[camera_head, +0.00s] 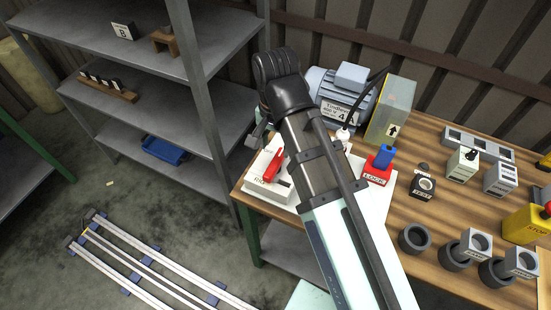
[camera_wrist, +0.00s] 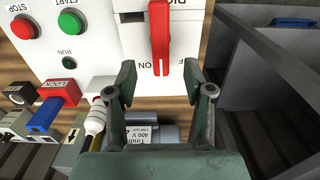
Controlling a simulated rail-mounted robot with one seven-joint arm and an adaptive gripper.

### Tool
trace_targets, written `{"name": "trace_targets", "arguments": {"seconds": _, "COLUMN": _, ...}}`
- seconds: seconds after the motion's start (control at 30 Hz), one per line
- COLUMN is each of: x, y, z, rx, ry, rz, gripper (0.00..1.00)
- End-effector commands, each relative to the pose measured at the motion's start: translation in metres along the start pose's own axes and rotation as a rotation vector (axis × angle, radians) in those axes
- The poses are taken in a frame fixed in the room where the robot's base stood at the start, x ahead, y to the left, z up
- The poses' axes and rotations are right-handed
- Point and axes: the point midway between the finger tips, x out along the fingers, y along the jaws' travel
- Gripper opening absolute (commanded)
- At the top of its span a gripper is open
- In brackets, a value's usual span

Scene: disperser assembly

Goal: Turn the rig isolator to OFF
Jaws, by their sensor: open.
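The rig isolator is a white box (camera_head: 262,190) with a red lever (camera_head: 274,165) at the left end of the bench. In the wrist view the lever (camera_wrist: 160,38) runs straight up and down the white face (camera_wrist: 132,50). Its lower end lies by the inverted letters ON, and an F shows to its right. My gripper (camera_wrist: 160,82) is open and empty, its fingers apart either side of the lever's lower end, without clear contact. In the head view my arm hides most of my gripper (camera_head: 257,136).
A panel with red STOP (camera_wrist: 23,27) and green START (camera_wrist: 69,23) buttons adjoins the isolator. A red LOCK block (camera_head: 377,175) with a blue part, a motor (camera_head: 345,95) and a box with an arrow (camera_head: 392,108) stand nearby. Metal shelving (camera_head: 195,100) rises at the left.

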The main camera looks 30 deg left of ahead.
Motion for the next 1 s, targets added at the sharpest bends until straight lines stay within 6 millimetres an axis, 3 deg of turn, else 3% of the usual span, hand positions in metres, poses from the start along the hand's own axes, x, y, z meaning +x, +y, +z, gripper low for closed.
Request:
{"name": "trace_targets", "arguments": {"seconds": 0.4, "x": 0.055, "y": 0.001, "z": 0.001, "rx": 0.000, "ry": 0.000, "rz": 0.000, "gripper": 0.52}}
{"name": "trace_targets", "arguments": {"seconds": 0.9, "x": 0.067, "y": 0.000, "z": 0.000, "rx": 0.000, "ry": 0.001, "rz": -0.001, "gripper": 0.52}}
{"name": "trace_targets", "arguments": {"seconds": 0.93, "x": 0.067, "y": 0.000, "z": 0.000, "rx": 0.000, "ry": 0.001, "rz": -0.001, "gripper": 0.49}}
{"name": "trace_targets", "arguments": {"seconds": 1.0, "x": 0.067, "y": 0.000, "z": 0.000, "rx": 0.000, "ry": 0.001, "rz": -0.001, "gripper": 0.24}}
